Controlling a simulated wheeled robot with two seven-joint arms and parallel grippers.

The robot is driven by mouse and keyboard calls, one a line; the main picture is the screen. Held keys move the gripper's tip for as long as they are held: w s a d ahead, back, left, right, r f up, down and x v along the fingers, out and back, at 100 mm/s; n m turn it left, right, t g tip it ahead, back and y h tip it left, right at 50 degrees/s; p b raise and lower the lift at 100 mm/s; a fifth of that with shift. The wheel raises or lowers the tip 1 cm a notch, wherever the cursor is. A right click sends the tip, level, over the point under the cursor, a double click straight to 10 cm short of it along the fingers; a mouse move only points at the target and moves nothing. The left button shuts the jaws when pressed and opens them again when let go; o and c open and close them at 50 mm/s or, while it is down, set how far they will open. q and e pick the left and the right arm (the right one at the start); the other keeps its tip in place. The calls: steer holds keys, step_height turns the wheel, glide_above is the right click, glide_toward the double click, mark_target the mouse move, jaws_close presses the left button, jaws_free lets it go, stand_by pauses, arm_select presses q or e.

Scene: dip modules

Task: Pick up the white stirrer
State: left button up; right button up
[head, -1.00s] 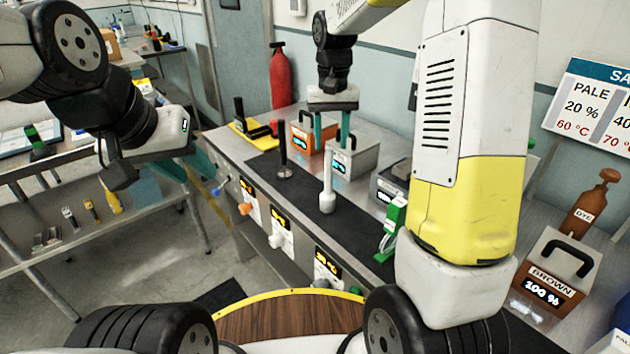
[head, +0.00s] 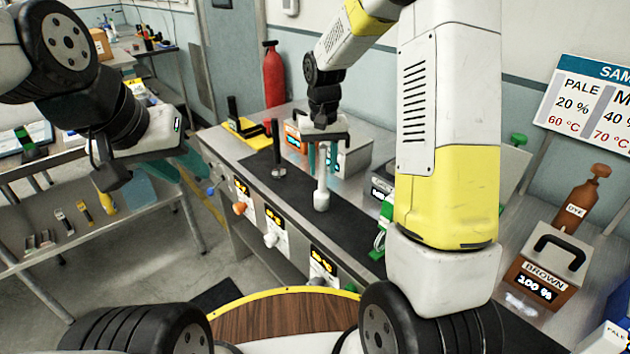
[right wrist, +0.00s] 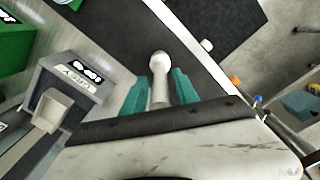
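The white stirrer (head: 322,194) stands upright on the black strip of the bench in the head view. My right gripper (head: 321,158) points down over it, with one teal finger on each side of its shaft. In the right wrist view the white stirrer (right wrist: 160,66) lies between the two fingers of the right gripper (right wrist: 161,84). The gaps beside the shaft are very narrow, and I cannot tell whether the fingers touch it. My left gripper (head: 180,162) is away to the left, over the side table; its fingers are partly hidden.
A black stirrer (head: 279,165) stands to the left on the same strip. A grey module (head: 350,155) is close behind the right gripper, and an orange one (head: 294,137) is beside it. A green-and-white item (head: 381,228) stands to the right. A brown module (head: 543,270) is further right.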

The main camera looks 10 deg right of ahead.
jaws_close()
steer(key=shift+r, duration=0.1)
